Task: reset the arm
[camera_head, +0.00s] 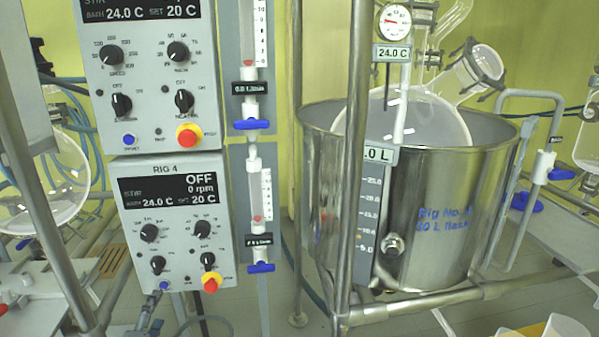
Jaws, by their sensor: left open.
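My right gripper is not in view.
A steel bath (440,215) holds a large round glass flask (415,118) at centre right. A vertical steel post (352,150) stands before it. The upper control box (150,75), flowmeters (262,190) and left glass flask (62,185) crowd the left. Little free room shows.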

